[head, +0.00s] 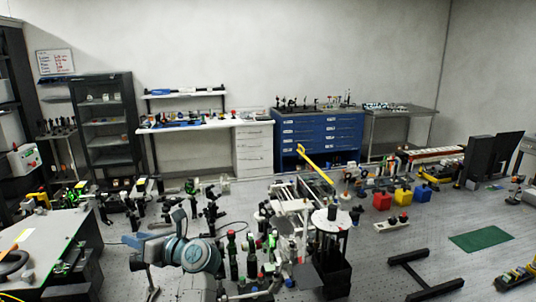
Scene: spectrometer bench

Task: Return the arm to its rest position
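My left arm shows at the bottom left of the head view as a grey and blue jointed part (195,254) above the optical table. My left gripper (137,252) seems to be the small grey end at its left side. It is small and dark against the clutter, so its fingers do not show clearly. I see nothing clearly held in it. My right gripper is not in view.
Optical mounts and posts crowd the table around my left arm. A grey-topped bench (45,253) stands at the left. Red (382,201), yellow (403,195) and blue (423,192) blocks sit at the right. A green mat (481,239) lies on clearer table at the right.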

